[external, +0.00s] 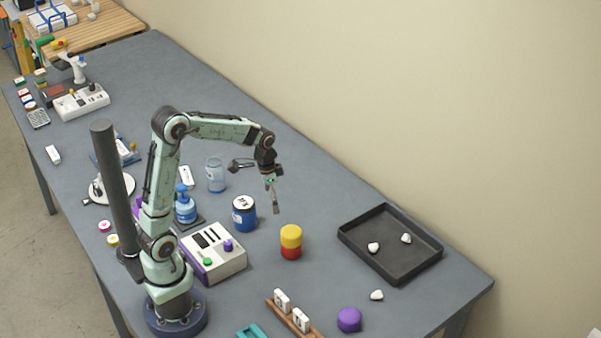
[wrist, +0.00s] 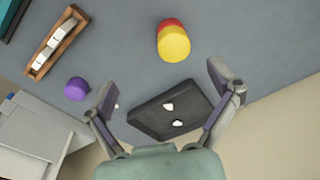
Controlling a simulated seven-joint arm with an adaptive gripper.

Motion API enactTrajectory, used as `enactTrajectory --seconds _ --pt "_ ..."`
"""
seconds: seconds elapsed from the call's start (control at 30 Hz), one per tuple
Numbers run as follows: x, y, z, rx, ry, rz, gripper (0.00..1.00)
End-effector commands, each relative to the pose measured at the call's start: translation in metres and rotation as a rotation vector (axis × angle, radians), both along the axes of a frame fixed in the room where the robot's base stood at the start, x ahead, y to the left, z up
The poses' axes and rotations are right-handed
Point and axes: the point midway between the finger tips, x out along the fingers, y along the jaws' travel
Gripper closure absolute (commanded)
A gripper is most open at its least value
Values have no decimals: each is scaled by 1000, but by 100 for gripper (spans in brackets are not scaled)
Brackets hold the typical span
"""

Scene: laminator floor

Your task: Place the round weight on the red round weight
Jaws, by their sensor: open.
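A red round weight (external: 291,253) stands on the table with a yellow round weight (external: 291,236) directly on top of it. In the wrist view, the yellow weight (wrist: 174,45) hides most of the red one (wrist: 170,23). A purple round weight (external: 349,319) sits apart near the table's front edge; it also shows in the wrist view (wrist: 76,89). My gripper (external: 256,187) is open and empty, raised above the table behind the stack. In the wrist view its fingers (wrist: 163,84) are spread wide with nothing held between them.
A black tray (external: 389,276) with small white pieces lies right of the stack, and another white piece (external: 376,295) lies outside it. A blue jar (external: 244,216) and a white control box (external: 213,254) stand left. A wooden rack (external: 292,314) is in front.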

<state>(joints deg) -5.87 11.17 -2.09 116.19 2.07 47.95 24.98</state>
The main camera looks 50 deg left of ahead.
Motion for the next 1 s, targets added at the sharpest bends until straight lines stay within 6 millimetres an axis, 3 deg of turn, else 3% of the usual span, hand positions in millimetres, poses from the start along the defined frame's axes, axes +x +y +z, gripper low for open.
enactTrajectory --seconds 0.1,0.2,0.3,0.4,0.57,1.0 --pt "-64 -2 30 29 22 142 11" --pt "-120 -2 42 48 45 276 11" --pt "-165 -1 43 61 62 388 11" --pt "-193 0 40 68 74 465 11" --pt "-209 1 38 72 83 509 11" --pt "-208 1 38 72 83 507 11"
